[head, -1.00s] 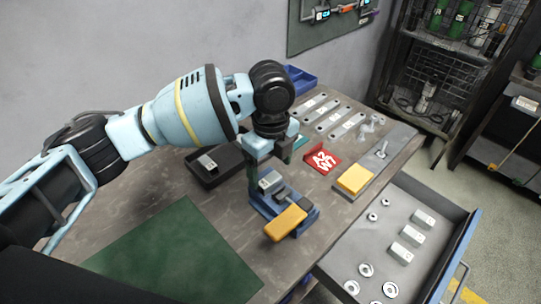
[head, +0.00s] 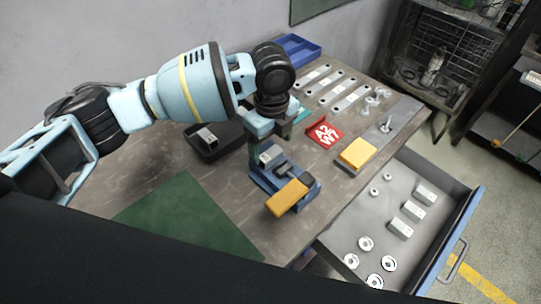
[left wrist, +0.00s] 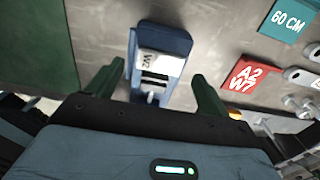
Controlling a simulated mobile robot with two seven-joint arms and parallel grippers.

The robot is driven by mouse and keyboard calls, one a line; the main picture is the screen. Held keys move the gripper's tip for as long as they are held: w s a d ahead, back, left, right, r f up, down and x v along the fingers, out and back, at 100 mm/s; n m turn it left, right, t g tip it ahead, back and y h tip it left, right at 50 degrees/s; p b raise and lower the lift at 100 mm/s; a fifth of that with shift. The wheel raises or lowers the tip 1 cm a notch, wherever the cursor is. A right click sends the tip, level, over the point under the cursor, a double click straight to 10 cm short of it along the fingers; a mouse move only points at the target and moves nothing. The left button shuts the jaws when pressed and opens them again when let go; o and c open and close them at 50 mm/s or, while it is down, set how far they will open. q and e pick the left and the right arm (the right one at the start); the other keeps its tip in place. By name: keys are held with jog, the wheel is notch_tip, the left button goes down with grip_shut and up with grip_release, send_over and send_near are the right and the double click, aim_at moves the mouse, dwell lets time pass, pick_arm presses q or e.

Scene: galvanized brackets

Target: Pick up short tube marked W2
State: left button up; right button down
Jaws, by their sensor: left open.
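The short tube marked W2 (left wrist: 152,64) is a grey-white piece in a blue clamp-like fixture (left wrist: 174,40), its label showing between my fingers in the left wrist view. In the head view the tube (head: 270,157) sits at the back of the fixture, whose yellow handle (head: 287,198) points to the front. My left gripper (head: 268,141) is above the tube, pointing down. In the left wrist view its green fingers (left wrist: 157,72) are apart on either side of the tube, with gaps, and hold nothing. My right gripper is not in view.
A black tray (head: 228,148) with another tube is left of the fixture. A red A2 W7 sign (head: 324,133) and yellow block (head: 357,152) lie right. An open drawer (head: 335,236) holds several rings and tubes. A green mat (head: 187,220) lies in front.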

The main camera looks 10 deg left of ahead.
aim_at(270, 153)
pick_arm(q)
jog(key=shift+a+f, duration=0.15)
jog(key=shift+f, duration=1.75)
jog(key=shift+c, duration=0.4)
jog(key=c, duration=1)
jog(key=shift+r, duration=0.1)
notch_tip(270, 153, up, 9)
jog(key=shift+f, duration=0.15)
jog(key=shift+r, duration=0.6)
